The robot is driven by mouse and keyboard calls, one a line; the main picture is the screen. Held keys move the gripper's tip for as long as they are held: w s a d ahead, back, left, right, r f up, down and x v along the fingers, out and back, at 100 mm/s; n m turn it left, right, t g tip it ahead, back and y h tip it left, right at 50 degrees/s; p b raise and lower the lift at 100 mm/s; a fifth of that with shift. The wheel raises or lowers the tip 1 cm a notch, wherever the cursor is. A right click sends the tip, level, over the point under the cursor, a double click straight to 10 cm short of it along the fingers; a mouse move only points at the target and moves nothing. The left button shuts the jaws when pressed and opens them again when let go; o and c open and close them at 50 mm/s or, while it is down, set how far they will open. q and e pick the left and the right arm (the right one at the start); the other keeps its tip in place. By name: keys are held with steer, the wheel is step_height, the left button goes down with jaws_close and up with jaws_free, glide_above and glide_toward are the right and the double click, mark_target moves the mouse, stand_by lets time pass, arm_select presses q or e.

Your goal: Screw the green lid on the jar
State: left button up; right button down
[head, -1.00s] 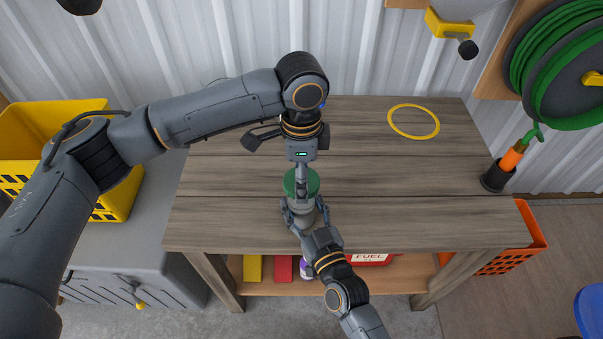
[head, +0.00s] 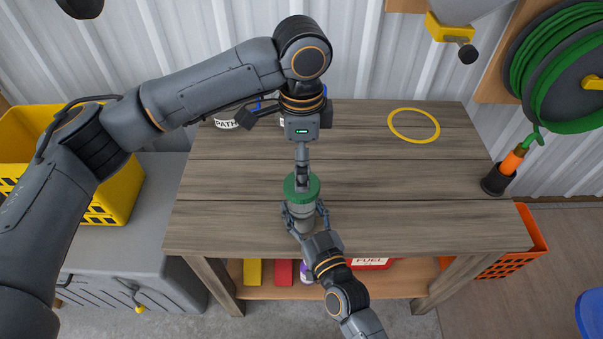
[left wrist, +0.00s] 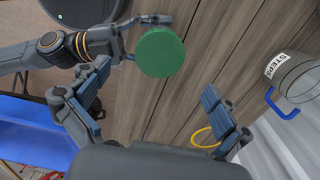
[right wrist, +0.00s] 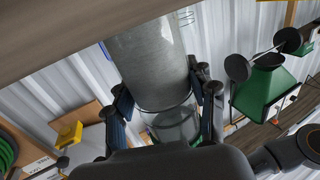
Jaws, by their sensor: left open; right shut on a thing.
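The green lid (head: 313,188) shows in the head view over the top of the grey, see-through jar (head: 302,212). Whether it is threaded on cannot be told. My left gripper (head: 302,184) is above the lid in the head view. In the left wrist view its fingers (left wrist: 158,110) are spread and empty, with the round lid (left wrist: 160,52) beyond them, apart from them. My right gripper (head: 304,214) is shut around the jar near the table's front edge.
The wooden table (head: 400,175) is mostly clear, with a yellow ring (head: 414,125) at back right. A clear labelled jar with a blue handle (left wrist: 298,75) stands at the back.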

arm_select(q)
step_height(320, 180, up, 6)
steer(key=shift+r, duration=0.1)
arm_select(e)
steer(key=shift+c, duration=1.9)
jaws_free()
steer(key=v, duration=1.2)
steer(key=shift+d+f, duration=0.1)
